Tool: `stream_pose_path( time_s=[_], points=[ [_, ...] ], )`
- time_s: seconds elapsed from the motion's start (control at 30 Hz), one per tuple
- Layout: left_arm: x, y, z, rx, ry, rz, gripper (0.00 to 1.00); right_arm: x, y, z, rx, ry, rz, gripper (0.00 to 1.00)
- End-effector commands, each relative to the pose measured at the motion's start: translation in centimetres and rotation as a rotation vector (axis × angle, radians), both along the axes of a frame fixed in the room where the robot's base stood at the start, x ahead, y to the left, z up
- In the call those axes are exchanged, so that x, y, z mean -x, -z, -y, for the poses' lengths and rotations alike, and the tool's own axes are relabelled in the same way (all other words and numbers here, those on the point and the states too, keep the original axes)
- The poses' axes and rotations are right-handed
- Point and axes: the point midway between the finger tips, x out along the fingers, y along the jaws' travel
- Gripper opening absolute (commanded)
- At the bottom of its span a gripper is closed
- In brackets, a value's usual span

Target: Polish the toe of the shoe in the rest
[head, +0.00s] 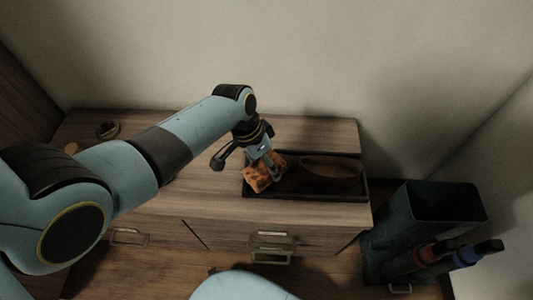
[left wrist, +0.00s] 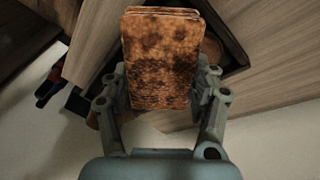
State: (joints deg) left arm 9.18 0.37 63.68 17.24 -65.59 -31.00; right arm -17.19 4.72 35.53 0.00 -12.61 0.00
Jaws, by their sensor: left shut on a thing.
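A brown shoe (head: 332,170) lies in a shallow black tray-like rest (head: 320,196) on the cabinet top. My left gripper (head: 262,164) is shut on an orange-brown cloth (head: 258,180) with dark stains. It holds the cloth over the left end of the rest, by the left end of the shoe. The cloth and gripper hide that end, so I cannot tell if cloth and shoe touch. In the left wrist view, the folded, blotched cloth (left wrist: 160,58) sits between the two fingers and covers most of what is behind. My right gripper is not in view.
A small round brown dish (head: 108,130) stands at the left back of the wooden cabinet (head: 210,206). A dark bin (head: 430,208) stands right of the cabinet, with red and blue bottles (head: 436,256) at its front. The wall is close behind.

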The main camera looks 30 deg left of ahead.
Motion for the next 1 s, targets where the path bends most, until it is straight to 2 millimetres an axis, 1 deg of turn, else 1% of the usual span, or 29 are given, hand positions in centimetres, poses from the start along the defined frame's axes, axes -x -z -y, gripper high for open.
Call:
stream_pose_path(
  time_s=[0.17, 0.37, 0.43, 0.47, 0.57, 0.9, 1.0],
  points=[
    [-1.1, 0.1, -0.4, -0.001, -0.002, 0.006, 0.35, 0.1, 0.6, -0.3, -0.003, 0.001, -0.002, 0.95],
    [-2.9, 0.2, -1.1, -0.002, -0.003, 0.006, 0.35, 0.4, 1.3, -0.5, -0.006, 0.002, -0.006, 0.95],
    [-3.2, 0.1, -1.2, -0.002, -0.003, 0.005, 0.35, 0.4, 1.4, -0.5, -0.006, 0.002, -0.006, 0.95],
    [-3.2, 0.1, -1.2, -0.002, -0.003, 0.005, 0.31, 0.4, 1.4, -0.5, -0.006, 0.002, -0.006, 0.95],
    [-3.5, 0.1, -1.3, -0.002, -0.002, 0.006, 0.31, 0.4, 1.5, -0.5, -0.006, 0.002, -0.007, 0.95],
    [-6.1, 0.0, -2.3, 0.0, -0.003, 0.005, 0.3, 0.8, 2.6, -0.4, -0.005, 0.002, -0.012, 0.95],
    [-6.2, -0.1, -2.4, 0.0, -0.002, 0.003, 0.3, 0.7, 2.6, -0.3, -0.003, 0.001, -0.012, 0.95]
  ],
)
